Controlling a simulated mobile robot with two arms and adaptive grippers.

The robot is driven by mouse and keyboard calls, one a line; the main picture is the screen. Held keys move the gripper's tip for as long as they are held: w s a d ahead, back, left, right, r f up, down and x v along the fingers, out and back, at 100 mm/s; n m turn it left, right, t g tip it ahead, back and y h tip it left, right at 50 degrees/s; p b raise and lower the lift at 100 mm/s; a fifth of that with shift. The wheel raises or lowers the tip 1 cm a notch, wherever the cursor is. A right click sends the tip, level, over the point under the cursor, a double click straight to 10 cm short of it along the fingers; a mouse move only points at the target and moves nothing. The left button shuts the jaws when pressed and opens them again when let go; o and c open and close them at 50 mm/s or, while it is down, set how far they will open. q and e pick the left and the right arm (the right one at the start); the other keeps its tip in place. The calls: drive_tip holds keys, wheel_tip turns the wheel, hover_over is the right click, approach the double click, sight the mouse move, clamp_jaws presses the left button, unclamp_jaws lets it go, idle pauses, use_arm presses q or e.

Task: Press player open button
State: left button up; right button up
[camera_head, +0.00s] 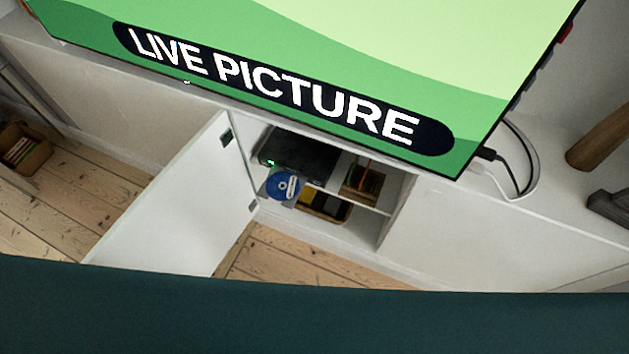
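The black player (299,155) sits on the upper shelf inside the white cabinet. A small green light shows at its front left. A blue disc (284,186) lies in front of the player, seemingly on a tray that sticks out of it. The open button is too small to make out. Neither of my grippers is in view.
The cabinet door (180,205) stands open to the left. A wooden box (362,184) is right of the player, and a yellow-and-dark item (325,206) lies below. A television (330,60) overhangs the cabinet top. A dark teal surface (310,320) spans the bottom foreground.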

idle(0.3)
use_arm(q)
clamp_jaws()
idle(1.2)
